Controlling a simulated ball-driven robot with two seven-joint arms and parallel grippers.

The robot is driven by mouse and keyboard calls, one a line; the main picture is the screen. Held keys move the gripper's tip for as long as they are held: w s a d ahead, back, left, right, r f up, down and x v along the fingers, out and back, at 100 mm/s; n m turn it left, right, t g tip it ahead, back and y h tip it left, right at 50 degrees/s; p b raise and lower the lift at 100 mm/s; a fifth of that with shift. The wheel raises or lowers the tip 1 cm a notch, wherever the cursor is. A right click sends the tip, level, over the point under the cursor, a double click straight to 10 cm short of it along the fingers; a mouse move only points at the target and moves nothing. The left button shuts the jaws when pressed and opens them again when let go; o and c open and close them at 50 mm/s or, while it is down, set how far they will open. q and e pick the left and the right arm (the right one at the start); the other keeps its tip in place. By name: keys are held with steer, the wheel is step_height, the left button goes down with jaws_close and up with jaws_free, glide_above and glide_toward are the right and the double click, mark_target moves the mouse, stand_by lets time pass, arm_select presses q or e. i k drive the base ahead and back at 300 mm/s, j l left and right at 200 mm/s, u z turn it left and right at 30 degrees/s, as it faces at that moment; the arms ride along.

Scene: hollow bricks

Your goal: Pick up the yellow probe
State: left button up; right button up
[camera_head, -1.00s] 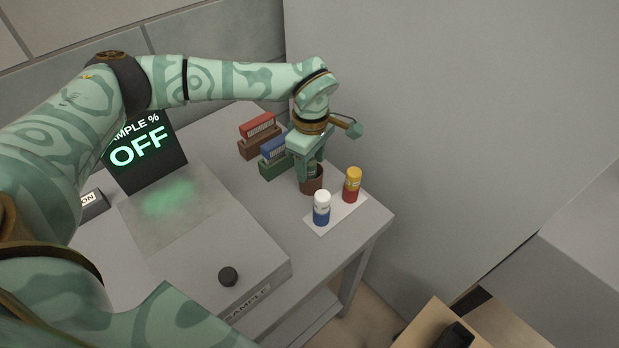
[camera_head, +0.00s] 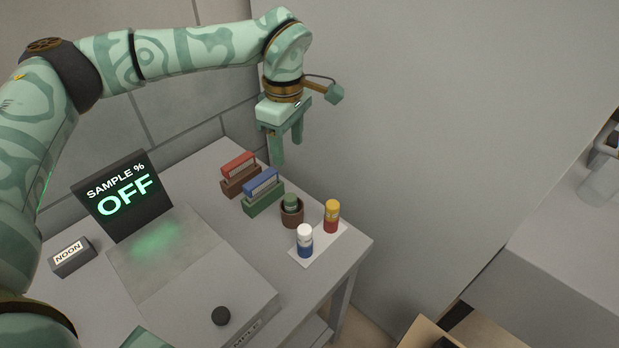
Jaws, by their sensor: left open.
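A small cylinder with a yellow top and a red lower part, the yellow probe (camera_head: 332,215), stands upright on a white card at the right end of the table. My left gripper (camera_head: 286,150) is open and empty, pointing down, above and to the left of the yellow probe. Its fingers are apart from everything on the table.
A brown cup (camera_head: 291,215) holding a green piece stands just left of the card. Red (camera_head: 239,169) and blue (camera_head: 261,186) blocks sit in holders behind it. A grey machine (camera_head: 200,275) with a black "SAMPLE % OFF" screen (camera_head: 121,194) fills the table's left. A wall rises close behind.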

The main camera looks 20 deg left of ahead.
mark_target(331, 206)
steer(key=k+l, duration=0.1)
steer(key=l, duration=0.3)
steer(key=k+l, duration=0.1)
steer(key=l, duration=0.7)
steer(key=k, duration=0.05)
